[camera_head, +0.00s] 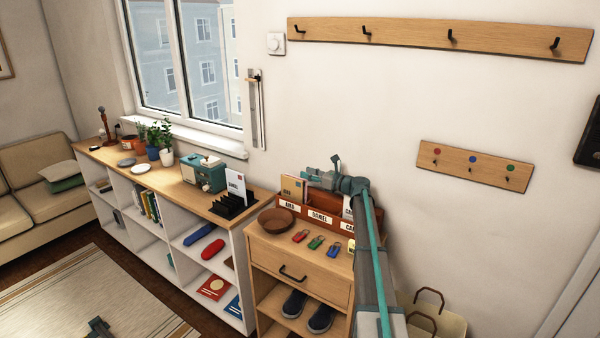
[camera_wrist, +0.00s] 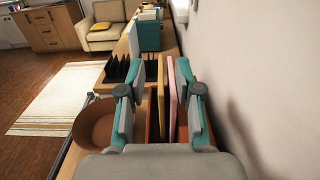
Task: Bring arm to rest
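My arm reaches up from the bottom of the head view. My gripper (camera_head: 322,174) is over the wooden letter sorter (camera_head: 319,219) on the small cabinet. In the wrist view my gripper (camera_wrist: 159,88) has its two fingers spread wide apart. Brown and pink envelopes (camera_wrist: 171,100) stand in the sorter and show in the gap between the fingers. No finger is seen to press on them. In the head view a tan envelope (camera_head: 291,188) stands in the left slot, and a white one at the right is partly hidden by my arm.
A brown bowl (camera_head: 277,221) and several coloured key tags (camera_head: 316,242) lie on the cabinet top. A black letter rack (camera_head: 231,206) stands on the shelf unit to the left. The wall is close behind the sorter, with a small hook board (camera_head: 474,166) to the right.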

